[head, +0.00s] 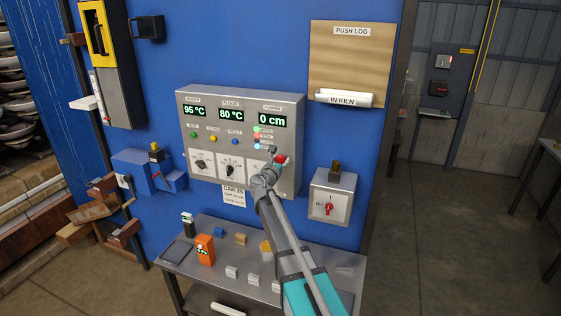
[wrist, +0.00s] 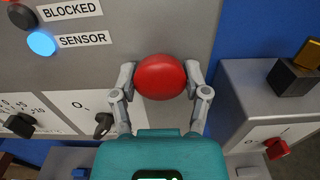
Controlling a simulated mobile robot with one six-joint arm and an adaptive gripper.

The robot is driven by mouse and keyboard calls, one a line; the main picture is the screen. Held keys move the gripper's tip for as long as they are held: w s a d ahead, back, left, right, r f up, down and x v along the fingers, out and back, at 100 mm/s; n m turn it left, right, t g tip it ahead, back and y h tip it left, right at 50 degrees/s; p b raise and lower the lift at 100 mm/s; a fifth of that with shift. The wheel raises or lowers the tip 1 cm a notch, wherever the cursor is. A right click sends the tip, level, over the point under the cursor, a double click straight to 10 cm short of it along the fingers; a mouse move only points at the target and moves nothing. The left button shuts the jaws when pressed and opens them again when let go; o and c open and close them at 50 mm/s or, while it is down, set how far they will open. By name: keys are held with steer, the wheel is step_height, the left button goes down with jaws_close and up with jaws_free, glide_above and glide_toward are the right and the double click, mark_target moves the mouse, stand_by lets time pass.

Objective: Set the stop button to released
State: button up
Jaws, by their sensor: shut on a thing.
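The stop button is a red mushroom button (wrist: 161,76) on the right side of the grey control panel (head: 185,140). It also shows in the head view (head: 281,159), partly hidden by my gripper. My gripper (wrist: 160,80) has one finger on each side of the red button, shut on it. In the head view my gripper (head: 276,160) reaches up to the panel from below. Whether the button is pressed in or out cannot be told.
A grey switch box (head: 333,190) with a red rotary switch stands right of the panel. Dark knobs (wrist: 103,125) sit left of the button. Below, a metal table (head: 215,270) holds an orange device (head: 205,250) and several small blocks. A blue lamp (wrist: 41,43) glows beside "SENSOR".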

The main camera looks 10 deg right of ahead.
jaws_close()
steer(key=shift+s+a, duration=0.35)
steer(key=shift+s, duration=0.2)
steer(key=o, duration=0.9)
jaws_free()
steer(key=shift+o, duration=0.2)
steer(key=shift+s+a, duration=0.1)
steer(key=v, duration=1.1)
steer(key=shift+s+a, duration=0.25)
steer(key=shift+s, duration=0.05)
